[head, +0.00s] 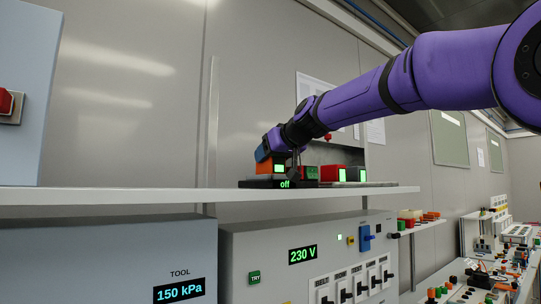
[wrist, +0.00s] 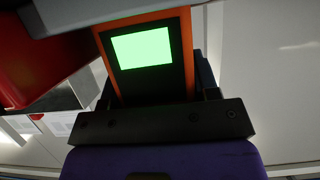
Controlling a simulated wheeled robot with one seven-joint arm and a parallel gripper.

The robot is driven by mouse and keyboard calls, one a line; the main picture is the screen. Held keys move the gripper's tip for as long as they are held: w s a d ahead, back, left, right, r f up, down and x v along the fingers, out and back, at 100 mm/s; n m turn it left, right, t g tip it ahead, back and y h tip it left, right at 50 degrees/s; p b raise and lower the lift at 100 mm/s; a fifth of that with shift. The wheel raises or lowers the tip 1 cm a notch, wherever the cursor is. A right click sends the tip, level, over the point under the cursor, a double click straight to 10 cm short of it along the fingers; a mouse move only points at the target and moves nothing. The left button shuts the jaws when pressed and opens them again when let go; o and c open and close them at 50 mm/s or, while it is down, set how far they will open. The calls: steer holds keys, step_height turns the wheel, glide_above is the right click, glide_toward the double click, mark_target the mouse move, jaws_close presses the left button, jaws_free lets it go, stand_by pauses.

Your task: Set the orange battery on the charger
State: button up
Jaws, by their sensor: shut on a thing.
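The orange battery (head: 263,168) is at the left end of a group of objects on the shelf. In the wrist view the battery (wrist: 187,52) shows an orange edge, a dark face and a lit green screen. My gripper (head: 272,151) is shut on it, with the jaws partly hidden. The black charger (head: 262,184) lies on the shelf directly beneath the battery, and its small display reads "off". The battery looks upright and very close to the charger's top; I cannot tell whether they touch.
A red block (head: 332,174) with a lit green panel and a darker block (head: 355,174) stand to the right. The red one also fills the left of the wrist view (wrist: 40,50). The shelf (head: 110,196) is bare to the left. Panels reading "150 kPa" and "230 V" stand below.

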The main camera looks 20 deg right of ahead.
steer(key=o, duration=1.2)
steer(key=v, duration=1)
steer(key=shift+s+d+r, duration=0.1)
steer(key=shift+s+r, duration=0.05)
steer(key=shift+s, duration=0.2)
steer(key=s+d+f+m+g+h, duration=0.1)
steer(key=s+f+g, duration=0.1)
steer(key=s+f, duration=0.7)
steer(key=s+d+f+m+g+h, duration=0.1)
steer(key=s+f+g, duration=0.2)
steer(key=s+f, duration=0.6)
steer(key=s+d+f+m+g+h, duration=0.1)
steer(key=s+f+g+h, duration=0.1)
steer(key=s+f, duration=0.8)
steer(key=shift+d+f+m+g, duration=0.15)
steer(key=shift+d+f, duration=0.05)
steer(key=shift+f, duration=1.4)
steer(key=shift+d+f+m+g, duration=0.15)
steer(key=shift+d+f, duration=0.05)
steer(key=shift+f, duration=1.4)
